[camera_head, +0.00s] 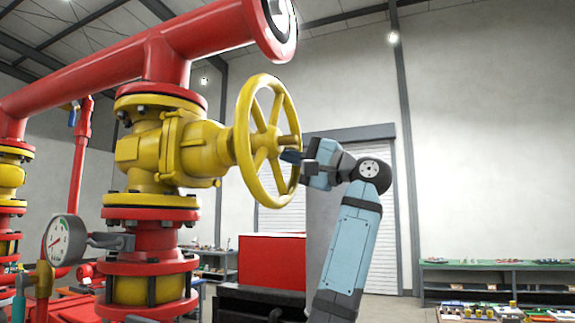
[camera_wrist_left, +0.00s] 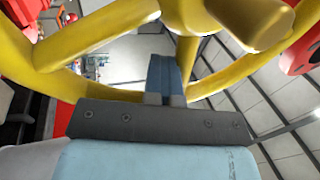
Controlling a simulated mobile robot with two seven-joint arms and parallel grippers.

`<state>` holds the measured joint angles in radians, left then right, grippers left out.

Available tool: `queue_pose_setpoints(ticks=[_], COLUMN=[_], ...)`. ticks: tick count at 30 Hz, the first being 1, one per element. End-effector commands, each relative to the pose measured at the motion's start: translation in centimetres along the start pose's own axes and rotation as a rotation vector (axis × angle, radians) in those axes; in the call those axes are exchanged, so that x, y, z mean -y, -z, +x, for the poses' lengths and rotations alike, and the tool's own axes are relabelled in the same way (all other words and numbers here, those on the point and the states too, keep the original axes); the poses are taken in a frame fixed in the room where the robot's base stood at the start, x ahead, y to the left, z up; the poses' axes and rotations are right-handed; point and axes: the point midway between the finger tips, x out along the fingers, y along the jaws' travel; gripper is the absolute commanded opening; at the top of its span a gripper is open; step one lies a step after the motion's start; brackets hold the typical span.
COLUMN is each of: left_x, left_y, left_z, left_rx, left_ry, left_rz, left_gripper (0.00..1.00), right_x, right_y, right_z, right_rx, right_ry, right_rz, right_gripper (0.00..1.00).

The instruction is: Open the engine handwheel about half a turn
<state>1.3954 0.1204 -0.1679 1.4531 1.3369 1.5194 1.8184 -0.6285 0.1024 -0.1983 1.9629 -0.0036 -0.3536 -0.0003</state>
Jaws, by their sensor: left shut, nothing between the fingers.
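The yellow handwheel (camera_head: 268,143) stands upright on the side of the yellow valve body (camera_head: 180,148), its face turned to the right. My left gripper (camera_head: 290,156) is at the wheel's right side, near the rim. In the left wrist view the blue fingers (camera_wrist_left: 165,73) are together with nothing between them. They lie across the rim and point into an opening between the spokes (camera_wrist_left: 92,42), below the hub (camera_wrist_left: 255,20). Whether they touch the rim or a spoke I cannot tell. My right gripper is not in view.
A red flanged pipe (camera_head: 200,35) runs above the valve. A pressure gauge (camera_head: 66,240) sits at the lower left. A red box (camera_head: 272,262) stands behind, below the wheel.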

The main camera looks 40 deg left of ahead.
Motion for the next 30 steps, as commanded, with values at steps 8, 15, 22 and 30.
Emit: queue_pose_setpoints(ticks=[8, 15, 22, 30], left_x=[3.1, 4.9, 5.2, 5.0], left_y=[0.0, -0.8, -0.9, -0.8], left_z=[0.9, 1.5, 1.2, -0.9], left_rx=[-0.002, 0.0, -0.001, -0.002], left_ry=[0.002, 0.002, 0.003, 0.002], left_rz=[-0.002, -0.002, -0.001, 0.0], left_gripper=[0.0, 0.0, 0.0, 0.0], right_x=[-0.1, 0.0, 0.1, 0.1], right_y=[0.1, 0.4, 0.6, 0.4], right_z=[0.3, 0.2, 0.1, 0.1], right_rx=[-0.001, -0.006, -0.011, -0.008], right_ry=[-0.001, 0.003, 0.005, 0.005], right_rz=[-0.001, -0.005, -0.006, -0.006], right_gripper=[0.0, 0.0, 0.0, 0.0])
